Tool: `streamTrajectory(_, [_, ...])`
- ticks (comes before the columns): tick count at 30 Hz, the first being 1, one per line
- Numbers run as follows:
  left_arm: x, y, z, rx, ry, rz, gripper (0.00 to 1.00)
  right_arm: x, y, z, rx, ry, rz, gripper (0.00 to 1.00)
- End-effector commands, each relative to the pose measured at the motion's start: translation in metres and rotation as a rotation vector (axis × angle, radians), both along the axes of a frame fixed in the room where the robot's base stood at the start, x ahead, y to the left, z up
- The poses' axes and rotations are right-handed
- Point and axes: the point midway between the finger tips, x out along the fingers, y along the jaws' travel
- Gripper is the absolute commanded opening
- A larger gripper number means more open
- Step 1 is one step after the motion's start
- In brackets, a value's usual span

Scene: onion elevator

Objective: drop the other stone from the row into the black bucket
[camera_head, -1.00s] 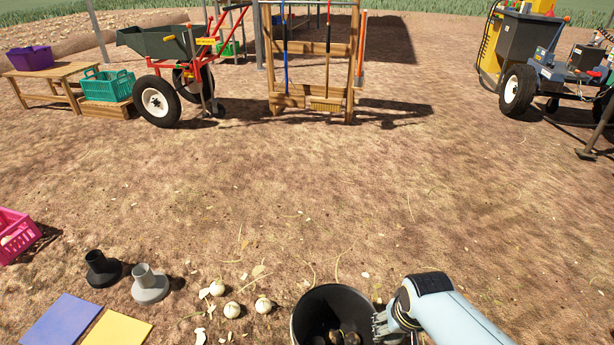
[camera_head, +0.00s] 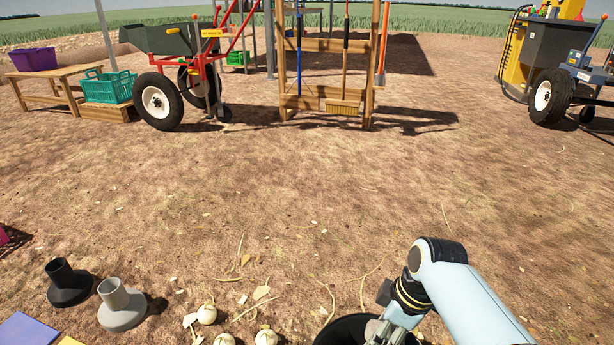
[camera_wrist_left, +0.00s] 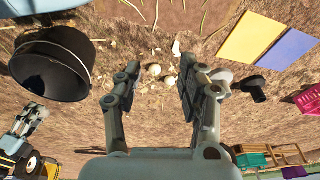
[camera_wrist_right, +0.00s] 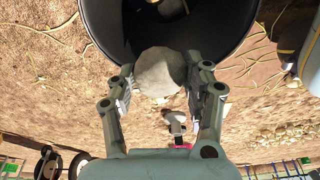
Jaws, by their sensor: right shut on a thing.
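The black bucket (camera_head: 338,332) is cut off by the bottom edge of the head view. It also shows in the left wrist view (camera_wrist_left: 50,66) and, close up, in the right wrist view (camera_wrist_right: 108,24). My right gripper (camera_wrist_right: 161,84) is shut on a rounded grey stone (camera_wrist_right: 160,70), which overlaps the bucket's near rim in that view. In the head view, my right gripper (camera_head: 384,328) is at the bucket's right side, its tips hidden low. My left gripper (camera_wrist_left: 158,82) is open and empty; it is out of the head view. No row of stones is clearly visible.
Pale onions (camera_head: 207,313) lie left of the bucket among scattered peel. A black flared tube (camera_head: 68,284) and a grey one (camera_head: 121,305) stand further left, near a blue mat (camera_head: 28,330). The ground behind, up to the wheelbarrow (camera_head: 185,80) and tool rack (camera_head: 330,100), is open.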

Motion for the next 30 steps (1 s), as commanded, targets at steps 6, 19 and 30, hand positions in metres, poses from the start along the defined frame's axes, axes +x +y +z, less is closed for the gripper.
streamTrajectory(6, [0.007,-0.004,0.003,-0.009,-0.055,-0.004,0.4,0.0,0.002,-0.016,0.006,-0.001,0.036,0.06])
streamTrajectory(19, [0.034,-0.009,-0.03,-0.027,-0.374,-0.01,0.4,-0.001,0.001,-0.055,0.004,-0.001,0.033,0.06])
streamTrajectory(30, [0.038,-0.01,-0.04,-0.029,-0.498,-0.018,0.4,0.0,0.001,-0.062,0.004,-0.004,0.032,0.06])
